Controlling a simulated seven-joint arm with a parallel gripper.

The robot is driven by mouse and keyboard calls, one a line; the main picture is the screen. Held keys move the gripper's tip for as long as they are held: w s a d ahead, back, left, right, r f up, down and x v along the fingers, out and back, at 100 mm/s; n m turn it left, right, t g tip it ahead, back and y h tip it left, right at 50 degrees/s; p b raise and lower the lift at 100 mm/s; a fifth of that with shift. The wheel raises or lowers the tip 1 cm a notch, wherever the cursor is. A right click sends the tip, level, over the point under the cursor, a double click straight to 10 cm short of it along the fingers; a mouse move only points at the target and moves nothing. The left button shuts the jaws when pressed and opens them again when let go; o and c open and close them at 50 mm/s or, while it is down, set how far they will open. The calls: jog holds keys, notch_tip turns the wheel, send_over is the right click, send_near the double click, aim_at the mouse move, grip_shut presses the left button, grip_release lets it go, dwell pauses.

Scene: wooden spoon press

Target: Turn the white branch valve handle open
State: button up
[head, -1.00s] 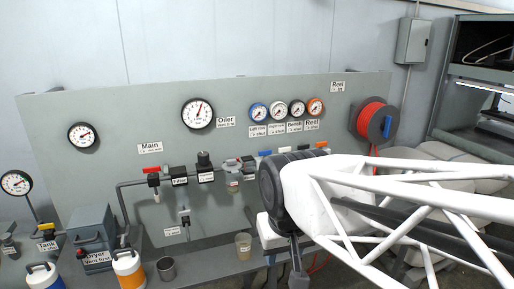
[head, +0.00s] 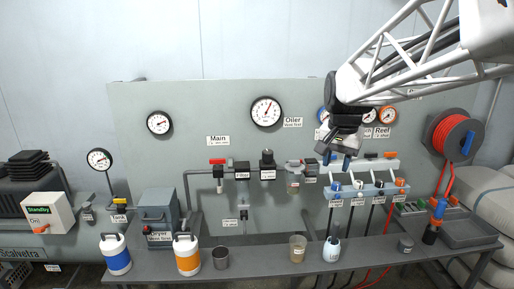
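My gripper (head: 338,150) hangs in front of the branch valve row in the head view, pointing down. It covers the left part of the row, and I cannot make out the white branch valve handle behind it. Blue bits show just under the gripper; I cannot tell whether they are fingertips or the blue handle. The black handle (head: 371,155) and the orange handle (head: 390,155) show to the right of the gripper, lying level along the pale manifold (head: 378,165). The finger gap and any contact are too small to tell.
Several small gauges, including an orange-rimmed one (head: 388,115), sit above the row, partly behind my arm. Hoses hang below. A red hose reel (head: 453,138) is at the right.

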jog(key=w+d+f+m, duration=0.3)
jog(key=w+d, duration=0.4)
jog(key=w, duration=0.5)
jog(key=w+d+f+m+g, duration=0.1)
jog(key=w+d+f+m, duration=0.2)
jog(key=w+d, duration=0.5)
jog(key=w+d+f+m, duration=0.3)
jog(key=w+d, duration=0.5)
jog(key=w, duration=1)
jog(key=shift+w+f+m+g, duration=0.15)
jog(key=shift+m+g, duration=0.15)
jog(key=shift+m, duration=0.6)
jog(key=shift+w+d+f, duration=0.2)
jog(key=shift+w+d, duration=0.05)
jog(key=shift+d, duration=0.05)
jog(key=shift+f, duration=0.1)
jog(key=shift+f, duration=3.8)
grip_shut()
